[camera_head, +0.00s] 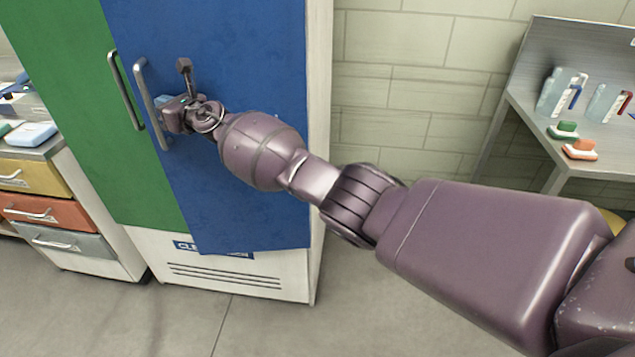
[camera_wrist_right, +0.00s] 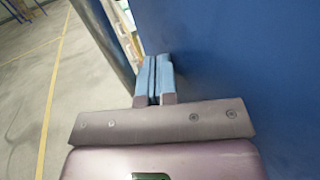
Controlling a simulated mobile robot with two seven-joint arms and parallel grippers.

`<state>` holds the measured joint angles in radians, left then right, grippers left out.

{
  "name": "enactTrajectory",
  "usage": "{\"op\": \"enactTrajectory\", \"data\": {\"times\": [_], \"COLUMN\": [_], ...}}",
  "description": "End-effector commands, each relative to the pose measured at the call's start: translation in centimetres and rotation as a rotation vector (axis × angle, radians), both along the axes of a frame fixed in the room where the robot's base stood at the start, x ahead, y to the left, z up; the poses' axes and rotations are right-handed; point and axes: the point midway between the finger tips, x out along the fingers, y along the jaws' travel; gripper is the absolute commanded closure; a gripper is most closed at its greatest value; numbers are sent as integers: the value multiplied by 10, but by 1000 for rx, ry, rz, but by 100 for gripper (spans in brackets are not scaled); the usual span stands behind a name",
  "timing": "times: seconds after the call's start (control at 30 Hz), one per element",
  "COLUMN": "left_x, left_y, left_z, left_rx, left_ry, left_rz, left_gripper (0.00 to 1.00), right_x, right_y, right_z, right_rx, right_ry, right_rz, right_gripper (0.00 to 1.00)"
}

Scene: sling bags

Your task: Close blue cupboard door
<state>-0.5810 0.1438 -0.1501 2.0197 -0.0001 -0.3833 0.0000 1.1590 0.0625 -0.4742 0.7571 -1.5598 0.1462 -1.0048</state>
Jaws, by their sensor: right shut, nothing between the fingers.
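The blue cupboard door (camera_head: 235,60) fills the right half of the cupboard front in the head view. It stands slightly ajar: its lower edge hangs forward of the green door's (camera_head: 60,60) and overlaps the label on the base. Its grey vertical handle (camera_head: 142,80) is at its left edge. My right gripper (camera_head: 163,101) is shut and empty, beside the handle near that edge; I cannot tell whether it touches. In the wrist view, the blue fingertips (camera_wrist_right: 155,72) are together beside the blue door face (camera_wrist_right: 240,70). My left gripper is out of view.
A drawer unit (camera_head: 65,215) stands left of the cupboard. The floor (camera_head: 180,325) in front is clear. My right arm crosses the view's middle.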

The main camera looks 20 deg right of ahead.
Motion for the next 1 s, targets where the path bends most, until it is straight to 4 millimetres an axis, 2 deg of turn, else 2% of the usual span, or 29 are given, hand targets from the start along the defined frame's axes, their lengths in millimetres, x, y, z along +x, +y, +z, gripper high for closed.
{"op": "enactTrajectory", "data": {"times": [0.7,1.0], "left_x": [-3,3], "left_y": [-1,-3], "left_z": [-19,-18], "left_rx": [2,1], "left_ry": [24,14], "left_rz": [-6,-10], "left_gripper": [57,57], "right_x": [44,60], "right_y": [-9,-15], "right_z": [-3,-2], "right_rx": [2,0], "right_ry": [4,3], "right_rz": [-142,-195], "right_gripper": [100,100]}}
